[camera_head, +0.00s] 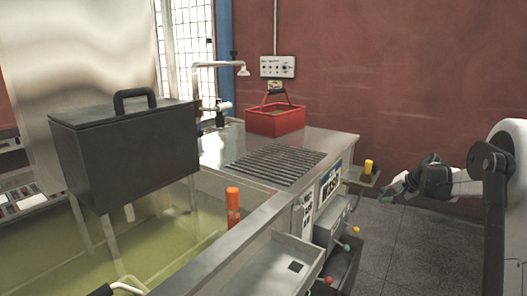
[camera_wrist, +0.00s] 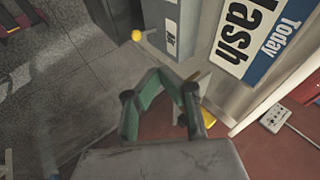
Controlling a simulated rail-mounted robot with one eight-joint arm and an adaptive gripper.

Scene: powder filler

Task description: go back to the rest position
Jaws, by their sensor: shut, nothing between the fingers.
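My gripper (camera_head: 388,197) is at the right in the head view, out in front of the red wall and to the right of the counter's end. It is shut and holds nothing. In the wrist view its green-padded fingers (camera_wrist: 166,78) come together near the middle. The yellow cylinder (camera_head: 369,167) stands on a small side shelf (camera_head: 359,179), apart from my gripper. In the wrist view a yellow piece shows partly behind a finger.
A red basket (camera_head: 275,120) stands on the counter. A dark handled box (camera_head: 128,150) and an orange cylinder (camera_head: 233,203) are at the sink. The grey floor (camera_head: 415,250) below my gripper is clear.

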